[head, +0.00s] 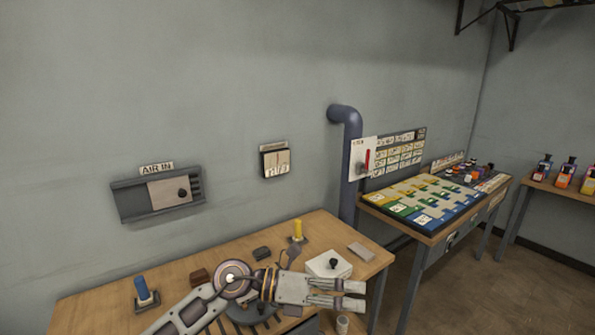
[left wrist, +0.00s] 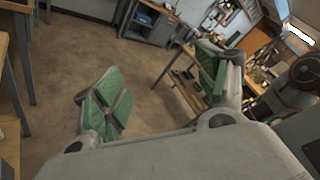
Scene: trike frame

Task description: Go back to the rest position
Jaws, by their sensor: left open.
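My left gripper (head: 352,295) reaches in from the lower left over the front table in the head view, pointing right. Its fingers are apart with nothing between them. In the left wrist view its green-padded fingers (left wrist: 160,95) are spread wide, with floor and furniture seen beyond them. My right gripper does not show in either view.
The wooden table (head: 225,250) below my left arm holds a blue-topped piece (head: 141,287), a yellow-topped piece (head: 297,229) and a white box with a black knob (head: 329,264). A second table with a colored board (head: 425,203) stands to the right, near a blue pipe (head: 352,160).

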